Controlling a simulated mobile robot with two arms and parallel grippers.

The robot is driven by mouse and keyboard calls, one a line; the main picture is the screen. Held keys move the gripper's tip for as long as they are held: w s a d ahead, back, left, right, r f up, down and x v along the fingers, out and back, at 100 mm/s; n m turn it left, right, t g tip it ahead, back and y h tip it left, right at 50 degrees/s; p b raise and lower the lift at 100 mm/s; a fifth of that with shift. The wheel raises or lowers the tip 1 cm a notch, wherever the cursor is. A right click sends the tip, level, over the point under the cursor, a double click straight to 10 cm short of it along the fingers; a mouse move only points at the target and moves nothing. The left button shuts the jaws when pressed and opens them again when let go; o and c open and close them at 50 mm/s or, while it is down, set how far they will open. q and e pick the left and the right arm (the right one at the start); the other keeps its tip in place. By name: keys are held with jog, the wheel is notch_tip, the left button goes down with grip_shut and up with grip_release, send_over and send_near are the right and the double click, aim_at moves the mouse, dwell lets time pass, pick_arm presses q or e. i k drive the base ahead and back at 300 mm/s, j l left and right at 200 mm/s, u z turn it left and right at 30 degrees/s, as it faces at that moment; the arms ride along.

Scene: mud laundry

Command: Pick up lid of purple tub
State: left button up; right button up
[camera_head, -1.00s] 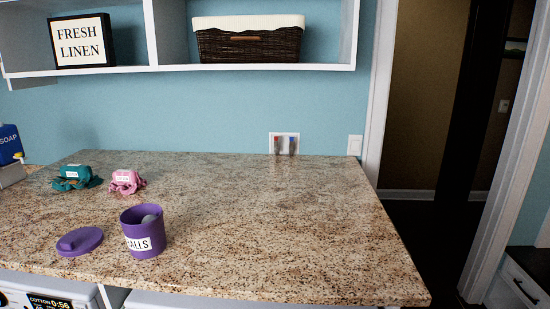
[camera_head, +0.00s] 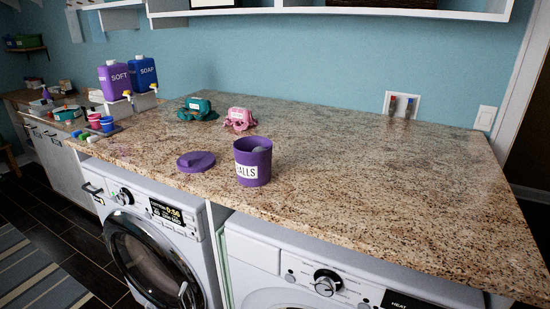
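The purple lid (camera_head: 196,161) lies flat on the granite counter, with a raised knob on top. The open purple tub (camera_head: 253,166) stands upright just to its right, apart from it. The tub has a white label reading "ALLS", its start hidden round the side, and a grey ball shows inside. Neither of my grippers is in view.
Teal cloth (camera_head: 197,109) and pink cloth (camera_head: 239,120) bundles lie behind the lid. Purple SOFT (camera_head: 118,80) and blue SOAP (camera_head: 145,76) dispensers stand at the back left. Two front-loading machines sit under the granite counter (camera_head: 380,180), whose right side is clear.

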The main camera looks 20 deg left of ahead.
aim_at(198, 162)
jog(key=u, duration=1.25)
